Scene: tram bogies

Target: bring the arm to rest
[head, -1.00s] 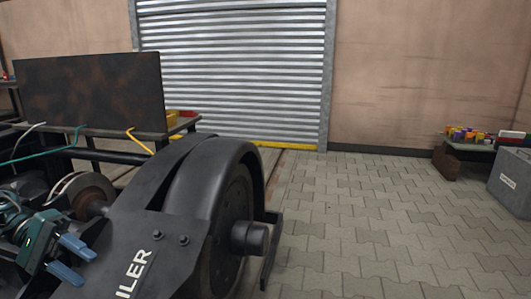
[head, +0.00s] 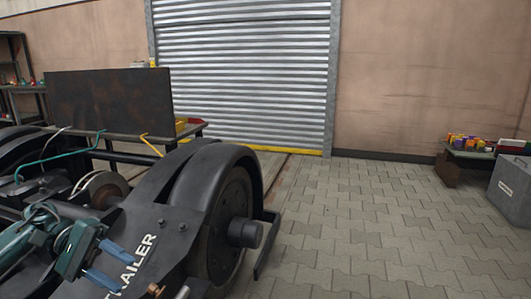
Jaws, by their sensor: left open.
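My left gripper (head: 120,270), teal with two blue fingers, is at the lower left. Its fingers are apart with nothing between them. In the picture it lies over the dark bogie frame (head: 180,235), which carries the white word TRAILER; I cannot tell whether it touches the frame. My left arm comes in from the left edge. My right gripper is not in view.
A black wheel guard (head: 215,160) covers the bogie wheel (head: 228,210). Behind stand a rusty dark panel (head: 110,97) and a roller shutter (head: 240,70). A grey box (head: 510,188) stands at right. The paved floor (head: 370,225) between is clear.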

